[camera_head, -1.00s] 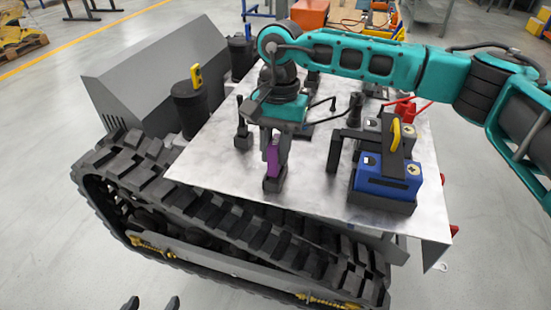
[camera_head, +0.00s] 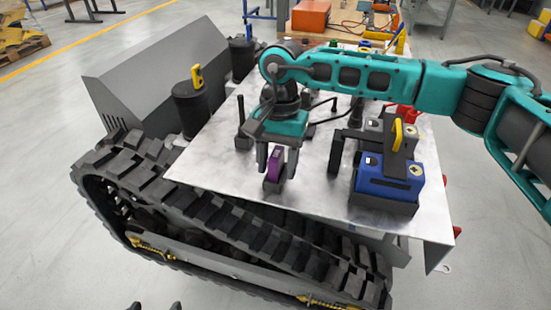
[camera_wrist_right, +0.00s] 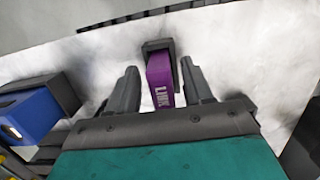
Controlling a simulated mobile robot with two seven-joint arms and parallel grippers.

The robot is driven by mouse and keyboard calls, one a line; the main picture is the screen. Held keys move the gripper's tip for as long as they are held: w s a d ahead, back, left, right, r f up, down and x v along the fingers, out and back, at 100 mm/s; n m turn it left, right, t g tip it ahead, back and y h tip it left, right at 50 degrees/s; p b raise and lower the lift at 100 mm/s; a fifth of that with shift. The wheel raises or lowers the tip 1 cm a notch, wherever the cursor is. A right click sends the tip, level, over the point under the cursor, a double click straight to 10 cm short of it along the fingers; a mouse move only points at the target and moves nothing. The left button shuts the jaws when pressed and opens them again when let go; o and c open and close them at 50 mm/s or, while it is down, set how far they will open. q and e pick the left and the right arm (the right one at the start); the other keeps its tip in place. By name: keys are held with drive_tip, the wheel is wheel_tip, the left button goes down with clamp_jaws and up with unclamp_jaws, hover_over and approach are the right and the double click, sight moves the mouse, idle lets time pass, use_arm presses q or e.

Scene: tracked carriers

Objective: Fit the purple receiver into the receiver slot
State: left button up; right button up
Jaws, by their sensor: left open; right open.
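The purple receiver (camera_head: 275,161) stands upright in a small dark holder (camera_head: 272,187) near the front edge of the metal deck; I take this holder as the receiver slot. The right wrist view shows the receiver (camera_wrist_right: 160,82) with pale lettering, its far end in the dark holder (camera_wrist_right: 157,46). Whether it is fully seated I cannot tell. My right gripper (camera_head: 277,170) is open, with one finger on each side of the receiver; the right wrist view shows gaps beside both fingers (camera_wrist_right: 159,68). My left gripper (camera_head: 155,306) is open and empty at the bottom edge, only its fingertips showing.
A blue block (camera_head: 388,178) with a yellow handle (camera_head: 397,134) stands right of the receiver, beside a dark upright bracket (camera_head: 336,152). A short black post (camera_head: 243,138) is at the left. Dark tracks (camera_head: 230,225) run below the deck (camera_head: 210,170).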

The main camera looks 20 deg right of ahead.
sight(279, 149)
drive_tip(key=shift+r, duration=0.1)
drive_tip(key=shift+w+r+p, duration=0.1)
drive_tip(key=shift+r+p, duration=0.2)
drive_tip(key=shift+r, duration=0.2)
wheel_tip(279, 149, up, 11)
drive_tip(key=w, duration=0.1)
drive_tip(key=shift+w+d+r+p, duration=0.2)
drive_tip(key=shift+d+p, duration=0.2)
drive_tip(key=shift+p, duration=0.05)
drive_tip(key=shift+s, duration=0.1)
